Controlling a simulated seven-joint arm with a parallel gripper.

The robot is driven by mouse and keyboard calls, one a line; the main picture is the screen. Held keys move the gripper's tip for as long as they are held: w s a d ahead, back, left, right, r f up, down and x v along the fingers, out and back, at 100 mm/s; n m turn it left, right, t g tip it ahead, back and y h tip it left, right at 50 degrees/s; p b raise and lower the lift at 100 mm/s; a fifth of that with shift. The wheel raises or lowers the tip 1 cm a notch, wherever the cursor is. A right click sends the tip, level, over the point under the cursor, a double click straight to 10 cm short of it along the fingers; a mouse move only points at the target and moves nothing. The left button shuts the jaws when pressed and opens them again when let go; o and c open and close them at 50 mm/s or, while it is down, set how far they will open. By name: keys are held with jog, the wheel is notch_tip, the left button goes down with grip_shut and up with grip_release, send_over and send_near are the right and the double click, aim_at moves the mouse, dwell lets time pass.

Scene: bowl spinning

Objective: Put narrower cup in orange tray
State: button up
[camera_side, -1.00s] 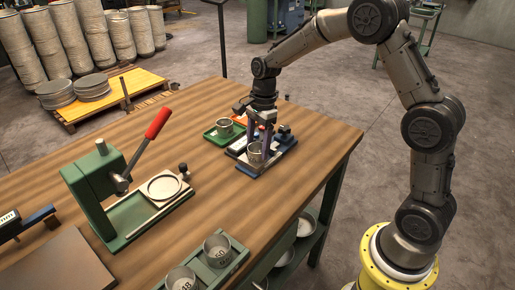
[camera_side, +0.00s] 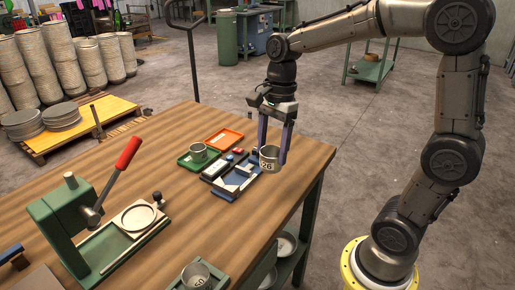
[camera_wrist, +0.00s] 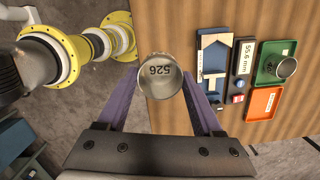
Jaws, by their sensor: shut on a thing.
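My gripper (camera_side: 275,150) is shut on a metal cup (camera_side: 269,157) marked 526 and holds it raised near the table's right edge. In the wrist view the cup (camera_wrist: 161,78) sits between the two purple fingers, its marked bottom showing. A second metal cup (camera_side: 199,151) stands in the green tray (camera_side: 186,162); it also shows in the wrist view (camera_wrist: 287,67). The orange tray (camera_side: 232,137) lies behind the green one and is empty; it also shows in the wrist view (camera_wrist: 263,104).
A blue measuring fixture (camera_side: 222,187) with a display reading 55.6 mm (camera_wrist: 243,56) lies between the trays and my gripper. A green lever press (camera_side: 75,215) stands at left. Bare wood lies between.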

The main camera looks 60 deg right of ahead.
jog(key=shift+s+r+m, duration=0.2)
jog(key=shift+s+m, duration=0.1)
jog(key=shift+s, duration=0.3)
jog(key=w+d+r+m, duration=0.3)
jog(key=w, duration=0.5)
jog(key=w+d+r+m+t, duration=0.1)
jog(key=w+d+r+m, duration=0.15)
jog(key=w, duration=0.55)
jog(key=w+d+r+m, duration=0.3)
jog(key=w+d+m, duration=0.1)
jog(key=w, duration=0.3)
jog(key=w+d+f+m, duration=0.1)
jog(key=w+d+f, duration=0.4)
jog(key=w, duration=0.1)
jog(key=shift+m+h, duration=0.45)
jog(key=shift+h, duration=0.05)
jog(key=shift+w+d+f, duration=0.4)
jog(key=shift+d+f, duration=0.25)
jog(key=shift+f, duration=2.05)
jog(key=shift+w+d+f, duration=0.4)
jog(key=shift+d+f, duration=0.2)
jog(key=shift+f, duration=2.1)
jog(key=shift+w+d+f, duration=0.4)
jog(key=shift+d+f, duration=0.25)
jog(key=shift+f, duration=2.05)
jog(key=shift+f, duration=0.3)
